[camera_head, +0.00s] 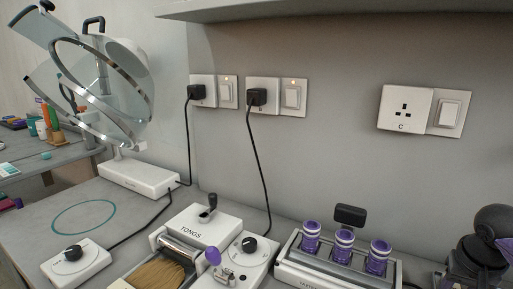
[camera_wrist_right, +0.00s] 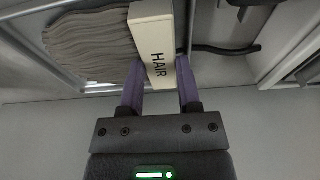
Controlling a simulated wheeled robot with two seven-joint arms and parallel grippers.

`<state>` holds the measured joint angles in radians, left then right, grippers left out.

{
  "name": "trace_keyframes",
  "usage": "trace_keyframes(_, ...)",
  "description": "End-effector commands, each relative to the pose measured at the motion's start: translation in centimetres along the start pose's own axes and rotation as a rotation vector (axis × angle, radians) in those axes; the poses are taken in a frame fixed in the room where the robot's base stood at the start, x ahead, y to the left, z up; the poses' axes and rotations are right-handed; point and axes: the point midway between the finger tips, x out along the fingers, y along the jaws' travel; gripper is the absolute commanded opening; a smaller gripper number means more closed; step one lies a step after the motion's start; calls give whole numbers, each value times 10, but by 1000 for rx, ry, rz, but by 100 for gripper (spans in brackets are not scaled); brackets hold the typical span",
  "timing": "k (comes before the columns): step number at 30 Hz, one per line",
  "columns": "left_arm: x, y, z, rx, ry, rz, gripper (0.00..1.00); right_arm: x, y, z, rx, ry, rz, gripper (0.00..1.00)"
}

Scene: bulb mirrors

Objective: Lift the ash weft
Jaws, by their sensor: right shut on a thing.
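The ash weft (camera_wrist_right: 92,46) is a bundle of grey wavy hair on a cream bar (camera_wrist_right: 152,45) marked HAIR. My right gripper (camera_wrist_right: 160,88) has its two purple fingers shut on the sides of the bar, in the right wrist view. The hair spreads to the left of the bar, close to a pale metal frame. I cannot tell whether the weft is clear of what lies under it. The grey weft does not show in the head view. My left gripper is in neither view.
In the head view, a brown weft (camera_head: 158,274) lies at the lower front beside the TONGS unit (camera_head: 200,230). A rack with purple-banded cylinders (camera_head: 343,243) stands right of it. Round mirrors (camera_head: 85,95) stand at the left. Two cables hang from wall plugs. Bare counter (camera_head: 85,215) lies left.

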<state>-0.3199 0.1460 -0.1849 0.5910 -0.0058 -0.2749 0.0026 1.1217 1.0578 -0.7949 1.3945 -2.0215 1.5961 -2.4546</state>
Motion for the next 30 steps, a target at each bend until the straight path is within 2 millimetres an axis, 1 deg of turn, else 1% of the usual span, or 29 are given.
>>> trace_keyframes(5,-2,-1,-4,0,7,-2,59,-3,1,-1,5,0,-20,0)
trace_keyframes(11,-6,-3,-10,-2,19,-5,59,-14,1,-3,26,0,-114,0)
trace_keyframes(15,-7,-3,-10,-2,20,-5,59,-19,0,-4,33,-1,-159,0)
trace_keyframes(19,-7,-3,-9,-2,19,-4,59,-20,-1,-4,34,0,-169,0)
trace_keyframes(23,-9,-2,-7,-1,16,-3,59,-20,-6,-4,34,-1,-169,0)
trace_keyframes(30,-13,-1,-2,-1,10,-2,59,-21,-23,-4,33,0,-169,0)
